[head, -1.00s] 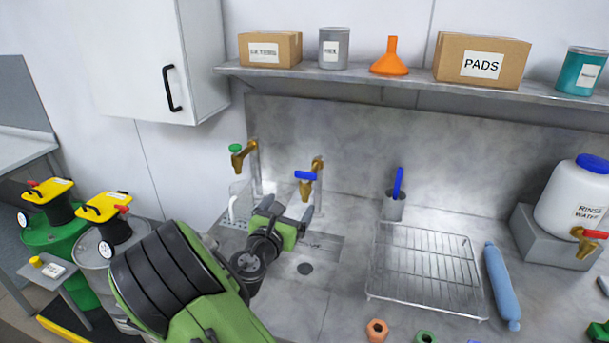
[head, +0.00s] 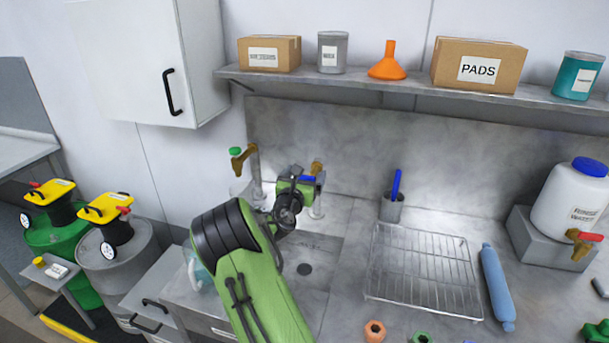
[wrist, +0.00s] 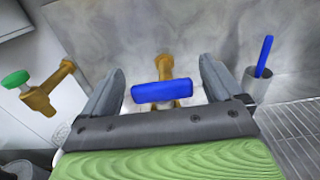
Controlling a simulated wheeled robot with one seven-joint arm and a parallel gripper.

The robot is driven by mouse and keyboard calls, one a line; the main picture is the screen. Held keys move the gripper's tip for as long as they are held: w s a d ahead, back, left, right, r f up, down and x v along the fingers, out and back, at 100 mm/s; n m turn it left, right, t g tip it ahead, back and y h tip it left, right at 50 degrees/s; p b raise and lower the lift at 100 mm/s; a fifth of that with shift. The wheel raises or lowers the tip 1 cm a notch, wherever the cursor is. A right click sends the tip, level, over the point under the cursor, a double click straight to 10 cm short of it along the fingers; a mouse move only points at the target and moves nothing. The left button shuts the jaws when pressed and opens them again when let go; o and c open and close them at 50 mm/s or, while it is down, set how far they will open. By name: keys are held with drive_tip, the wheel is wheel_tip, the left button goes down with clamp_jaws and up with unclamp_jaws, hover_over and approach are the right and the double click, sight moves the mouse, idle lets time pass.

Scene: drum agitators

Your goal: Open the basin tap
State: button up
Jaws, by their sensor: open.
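The tap with the blue handle (head: 306,179) stands on a post at the back of the sink counter, mostly hidden by my gripper in the head view. In the wrist view its blue lever handle (wrist: 160,92) lies crosswise between my open fingers, with the brass body (wrist: 165,65) behind it. My gripper (wrist: 162,75) is open, a finger on each side of the handle; I cannot tell whether either touches it. In the head view my gripper (head: 300,184) is at the tap. A second brass tap with a green handle (head: 235,151) stands to the left and also shows in the wrist view (wrist: 15,79).
The basin drain (head: 304,269) is below the blue tap. A wire rack (head: 425,270) and a grey cup with a blue-handled tool (head: 391,210) are to the right. A shelf (head: 400,90) with boxes runs above. A jug (head: 197,272) is partly behind my arm.

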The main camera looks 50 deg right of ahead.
drive_tip(key=shift+c, duration=0.2)
drive_tip(key=c, duration=0.9)
drive_tip(key=shift+c, duration=0.2)
